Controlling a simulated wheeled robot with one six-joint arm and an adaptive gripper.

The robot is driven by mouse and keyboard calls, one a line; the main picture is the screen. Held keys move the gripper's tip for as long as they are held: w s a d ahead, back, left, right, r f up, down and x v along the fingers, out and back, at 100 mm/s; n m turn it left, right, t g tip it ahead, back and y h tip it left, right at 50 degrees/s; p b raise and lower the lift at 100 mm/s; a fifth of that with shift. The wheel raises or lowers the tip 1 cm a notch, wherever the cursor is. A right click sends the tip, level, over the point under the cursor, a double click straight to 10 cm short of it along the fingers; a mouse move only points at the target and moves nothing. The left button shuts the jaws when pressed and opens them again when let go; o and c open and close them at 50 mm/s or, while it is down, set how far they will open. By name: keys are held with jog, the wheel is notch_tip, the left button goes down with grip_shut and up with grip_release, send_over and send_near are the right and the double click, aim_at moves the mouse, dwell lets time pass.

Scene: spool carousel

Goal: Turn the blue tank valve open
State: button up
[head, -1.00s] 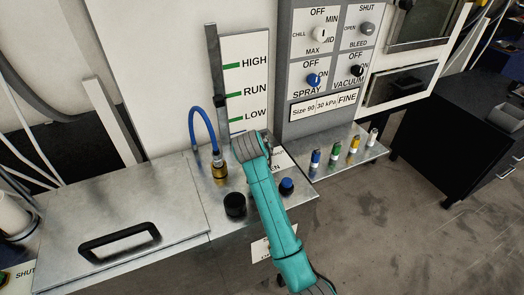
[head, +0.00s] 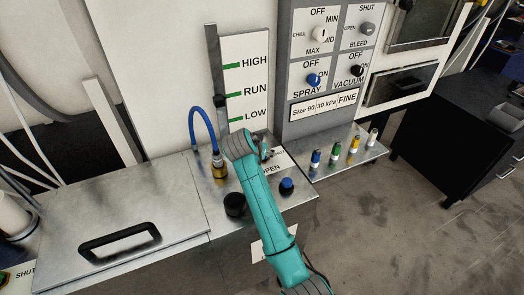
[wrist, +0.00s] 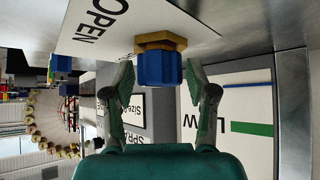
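The blue tank valve (wrist: 158,68) is a blue faceted knob on a brass hex base, seen upside down in the wrist view. My gripper (wrist: 156,75) is open, with one finger on each side of the knob. Gaps show between the fingers and the knob, and nothing is held. In the head view my gripper (head: 265,150) is over the deck beside the OPEN label (head: 275,162), and my arm hides the valve.
A brass fitting (head: 219,170) with a blue hose (head: 191,122) stands left of my gripper. A black knob (head: 235,205) and a blue-topped knob (head: 287,186) flank my arm. The level gauge panel (head: 245,85) rises behind. Several coloured vials stand on the shelf at right.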

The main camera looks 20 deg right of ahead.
jog(key=shift+r, duration=0.1)
jog(key=v, duration=1.2)
jog(key=shift+a, duration=0.1)
dwell(0.3)
